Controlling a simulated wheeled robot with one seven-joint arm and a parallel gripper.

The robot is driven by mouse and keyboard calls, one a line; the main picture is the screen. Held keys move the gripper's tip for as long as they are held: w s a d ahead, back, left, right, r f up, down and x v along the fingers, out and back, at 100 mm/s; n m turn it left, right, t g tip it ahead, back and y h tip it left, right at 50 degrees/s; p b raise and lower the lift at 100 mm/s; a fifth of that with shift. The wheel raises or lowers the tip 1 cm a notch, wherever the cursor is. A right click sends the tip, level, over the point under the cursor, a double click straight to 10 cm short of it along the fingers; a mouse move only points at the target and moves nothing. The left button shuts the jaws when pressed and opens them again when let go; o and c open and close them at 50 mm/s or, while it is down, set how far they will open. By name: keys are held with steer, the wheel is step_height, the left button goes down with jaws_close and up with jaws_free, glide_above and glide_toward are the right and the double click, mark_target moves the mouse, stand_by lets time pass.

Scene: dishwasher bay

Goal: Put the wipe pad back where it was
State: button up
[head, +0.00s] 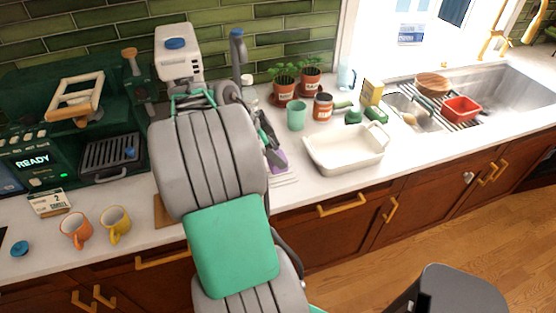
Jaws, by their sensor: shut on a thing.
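My gripper (271,148) shows past the right side of my own arm, pointing down over the counter. It is shut on a purple pad (279,161), which looks like the wipe pad. Part of the pad is hidden behind my gripper and arm. The pad is just above or touching a white, flat, folded-looking stack (284,179) on the counter; I cannot tell which. My arm hides the counter to the left of it.
A white baking dish (346,160) stands to the right, with a green cup (296,115) behind.

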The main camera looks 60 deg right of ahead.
steer(key=d+f, duration=0.3)
steer(key=shift+f+p, duration=0.2)
steer(key=shift+p, duration=0.15)
step_height(320, 180, down, 3)
steer(key=shift+w+r+p, duration=0.1)
steer(key=shift+r+p, duration=0.1)
steer(key=shift+p, duration=0.45)
steer(key=shift+f, duration=0.3)
steer(key=o, duration=1.2)
